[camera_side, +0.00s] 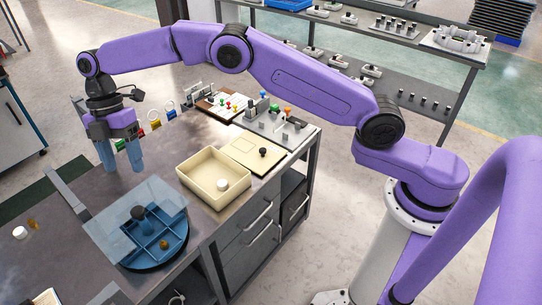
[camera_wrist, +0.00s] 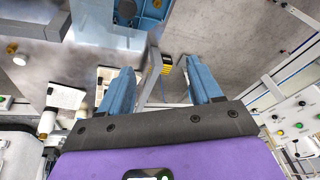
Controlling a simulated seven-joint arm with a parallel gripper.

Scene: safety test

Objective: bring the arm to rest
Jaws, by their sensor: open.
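My gripper (camera_side: 122,158) hangs from the end of my purple arm, pointing down over the far left part of the grey workbench (camera_side: 165,165). Its two blue fingers stand apart with nothing between them in the side view. In the wrist view my gripper (camera_wrist: 162,85) also shows open, with its fingers spread and bare bench and a metal bar seen past them. Whether the fingertips touch the bench I cannot tell.
A blue divided tray (camera_side: 160,240) under a clear sheet (camera_side: 110,225) stands at the bench front. A cream bin (camera_side: 205,190) holds a white piece. Beside it lie a cream board (camera_side: 250,152) and a panel with coloured knobs (camera_side: 275,125). Coloured tags (camera_side: 155,124) hang close right of my gripper.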

